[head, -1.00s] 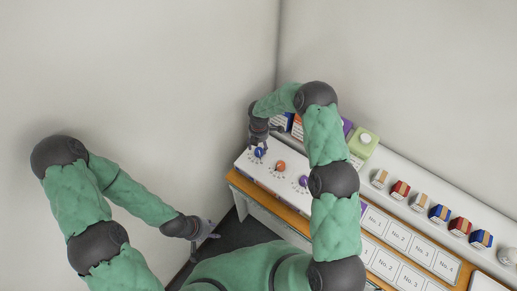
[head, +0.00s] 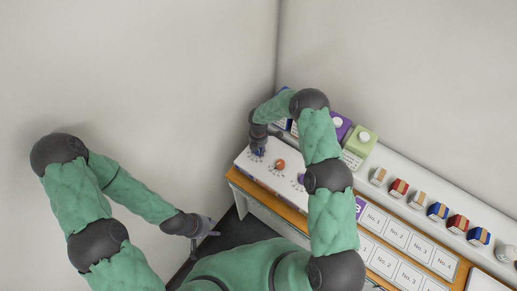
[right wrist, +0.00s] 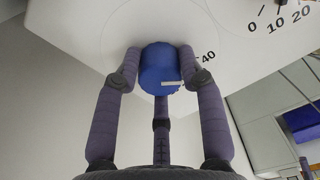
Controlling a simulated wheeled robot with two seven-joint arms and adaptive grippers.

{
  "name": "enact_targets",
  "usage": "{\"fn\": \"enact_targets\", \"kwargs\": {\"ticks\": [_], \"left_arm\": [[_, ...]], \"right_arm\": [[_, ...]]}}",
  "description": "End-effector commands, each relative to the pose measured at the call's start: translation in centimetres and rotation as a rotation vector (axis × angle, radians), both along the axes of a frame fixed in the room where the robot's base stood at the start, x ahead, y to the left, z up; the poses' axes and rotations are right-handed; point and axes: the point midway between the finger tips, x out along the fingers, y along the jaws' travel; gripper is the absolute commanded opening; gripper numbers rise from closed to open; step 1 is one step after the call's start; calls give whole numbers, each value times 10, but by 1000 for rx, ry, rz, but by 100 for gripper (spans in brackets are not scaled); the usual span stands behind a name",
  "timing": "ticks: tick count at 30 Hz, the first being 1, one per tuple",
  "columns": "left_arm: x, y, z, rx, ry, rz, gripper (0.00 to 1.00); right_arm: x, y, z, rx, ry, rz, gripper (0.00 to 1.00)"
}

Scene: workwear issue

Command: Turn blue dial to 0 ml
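The blue dial (head: 258,151) sits at the left end of the white panel (head: 245,164), partly covered by my right gripper in the head view. In the right wrist view the blue dial (right wrist: 160,70) stands between the fingertips of my right gripper (right wrist: 160,62). The fingers press close on both sides of it, with a third finger below. A white mark on the dial points right, below the printed 40; much of the scale is hidden. My left gripper (head: 208,229) hangs away from the panel, empty, its fingers apart.
An orange dial (head: 280,164) and a purple dial (head: 301,179) are on the same panel. Purple and green devices (head: 361,138) stand behind. Several coloured rolls (head: 438,211) line the shelf at right. Numbered cards (head: 397,234) lie in front.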

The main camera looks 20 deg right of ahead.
Motion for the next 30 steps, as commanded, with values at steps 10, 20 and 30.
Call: {"fn": "enact_targets", "kwargs": {"ticks": [10, 20, 30], "left_arm": [[0, 0, -9, 0, 0, 0, 40], [0, 0, -47, 0, 0, 0, 40], [0, 0, -89, 0, 0, 0, 40]], "right_arm": [[0, 0, -2, 0, -1, -42, 7], [0, 0, -5, 0, -1, -261, 7], [0, 0, -5, 1, -2, -583, 7]]}}
